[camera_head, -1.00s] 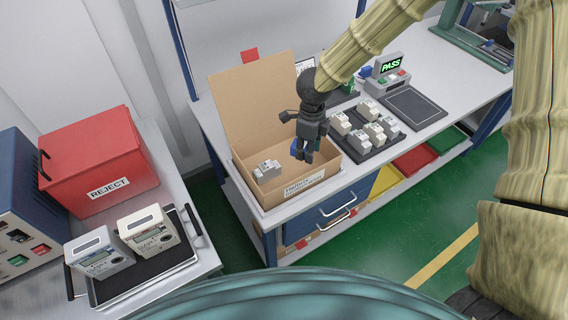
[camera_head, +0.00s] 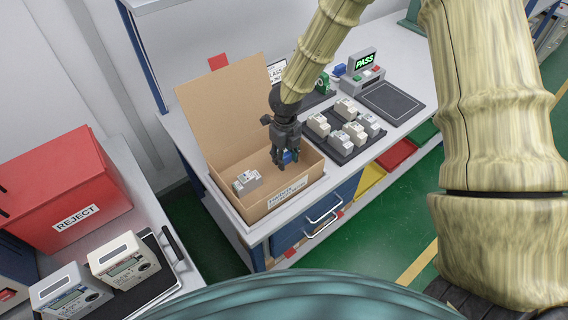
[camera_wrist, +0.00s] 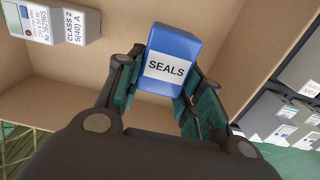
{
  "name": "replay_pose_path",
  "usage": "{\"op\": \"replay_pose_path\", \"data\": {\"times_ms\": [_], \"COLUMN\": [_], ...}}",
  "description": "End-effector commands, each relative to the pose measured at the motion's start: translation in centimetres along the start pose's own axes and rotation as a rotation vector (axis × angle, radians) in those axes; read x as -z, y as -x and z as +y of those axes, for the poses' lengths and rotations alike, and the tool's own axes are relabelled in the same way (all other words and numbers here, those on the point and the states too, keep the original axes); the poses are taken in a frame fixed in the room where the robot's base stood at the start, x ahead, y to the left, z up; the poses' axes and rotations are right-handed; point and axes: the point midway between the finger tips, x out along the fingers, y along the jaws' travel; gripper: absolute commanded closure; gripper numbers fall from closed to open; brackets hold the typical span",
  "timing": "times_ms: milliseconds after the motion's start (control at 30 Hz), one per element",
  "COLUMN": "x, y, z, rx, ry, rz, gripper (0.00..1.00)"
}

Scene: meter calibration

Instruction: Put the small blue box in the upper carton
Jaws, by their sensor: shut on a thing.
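The small blue box (camera_wrist: 172,58), with a white label reading SEALS, is between the fingers of my gripper (camera_wrist: 160,95) in the wrist view. My gripper (camera_head: 287,160) is shut on it. In the head view only a bit of the blue box (camera_head: 289,156) shows between the dark fingers. The open cardboard carton (camera_head: 283,196) stands on the bench with its flap raised at the back. My gripper and the blue box are over the right part of the carton's opening. I cannot tell whether the box touches the carton's floor.
A grey meter (camera_head: 247,181) lies inside the carton at the left. A dark tray (camera_head: 338,152) with several meters is right of the carton. A PASS tester (camera_head: 362,75) stands behind. A red REJECT bin (camera_head: 62,190) and two meters are at the left.

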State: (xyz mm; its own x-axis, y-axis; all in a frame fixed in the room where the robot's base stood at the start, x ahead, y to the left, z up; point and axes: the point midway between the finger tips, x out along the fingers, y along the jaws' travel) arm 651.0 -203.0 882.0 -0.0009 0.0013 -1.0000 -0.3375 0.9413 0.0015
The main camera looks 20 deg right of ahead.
Motion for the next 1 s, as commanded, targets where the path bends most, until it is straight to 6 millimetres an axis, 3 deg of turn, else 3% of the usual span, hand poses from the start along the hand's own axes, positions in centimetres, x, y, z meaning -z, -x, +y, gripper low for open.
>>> {"op": "replay_pose_path", "data": {"times_ms": [333, 800, 833, 933, 1000], "x": [0.0, 0.0, -0.1, -0.1, 0.0], "y": [-3.6, -4.4, -4.4, -4.3, -4.3], "z": [0.1, 0.1, 0.1, 0.1, 0.1], "rx": [0.001, -0.001, -0.001, 0.000, 0.000], "ry": [0.003, 0.003, 0.003, 0.003, 0.003], "rz": [0.003, 0.000, 0.000, 0.000, 0.000], "gripper": [0.87, 0.87, 0.61, 0.43, 0.42]}}
